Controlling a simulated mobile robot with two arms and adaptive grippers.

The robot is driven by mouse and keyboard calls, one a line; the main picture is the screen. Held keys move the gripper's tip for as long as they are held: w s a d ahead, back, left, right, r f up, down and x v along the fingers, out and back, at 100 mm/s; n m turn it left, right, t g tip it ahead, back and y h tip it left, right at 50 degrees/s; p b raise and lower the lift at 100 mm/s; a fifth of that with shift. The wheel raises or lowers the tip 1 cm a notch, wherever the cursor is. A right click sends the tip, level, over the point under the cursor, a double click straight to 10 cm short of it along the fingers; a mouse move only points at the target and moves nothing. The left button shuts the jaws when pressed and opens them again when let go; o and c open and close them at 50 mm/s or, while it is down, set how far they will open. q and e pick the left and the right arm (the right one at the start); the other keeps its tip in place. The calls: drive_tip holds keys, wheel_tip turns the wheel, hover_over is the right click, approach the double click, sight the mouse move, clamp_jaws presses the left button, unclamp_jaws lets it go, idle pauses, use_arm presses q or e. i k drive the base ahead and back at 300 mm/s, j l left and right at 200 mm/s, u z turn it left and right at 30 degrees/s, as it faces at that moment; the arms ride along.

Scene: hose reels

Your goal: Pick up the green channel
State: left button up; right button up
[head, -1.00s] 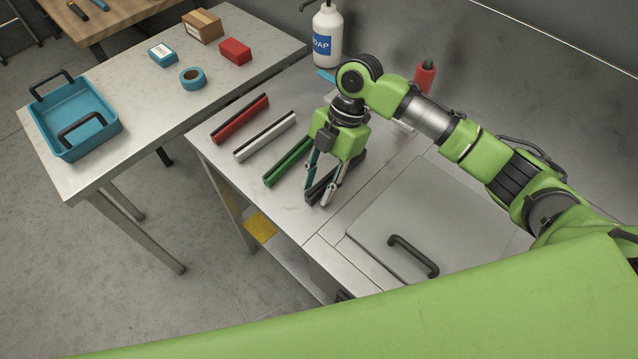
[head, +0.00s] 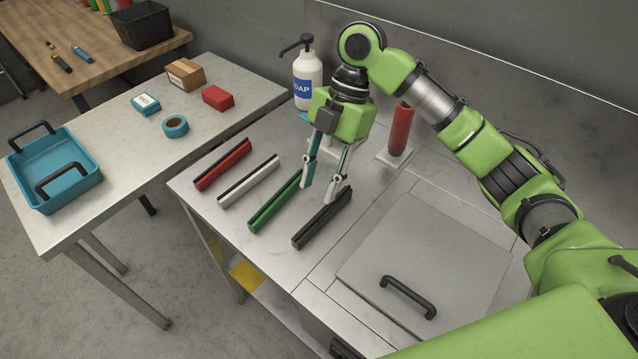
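The green channel (head: 268,210) is a long open trough lying on the steel counter, between a white channel (head: 249,181) and a black channel (head: 318,223). My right gripper (head: 319,193) points down over the far ends of the green and black channels. Its two fingers are spread apart with nothing between them. One finger overlaps the far end of the green channel in the picture, and the other overlaps the far end of the black one. I cannot tell whether either touches. My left gripper is out of view.
A red channel (head: 222,165) lies beyond the white one. A soap bottle (head: 307,80) and a red cylinder on a stand (head: 400,131) are at the back. A lid with a black handle (head: 430,262) lies to the right. A side table holds a blue tray (head: 57,168).

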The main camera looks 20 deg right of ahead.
sight(262, 217)
drive_tip(key=k+j, duration=0.2)
drive_tip(key=k, duration=0.3)
drive_tip(key=k+j, duration=0.2)
drive_tip(key=k, duration=0.25)
drive_tip(key=k+j, duration=0.2)
drive_tip(key=k, duration=0.3)
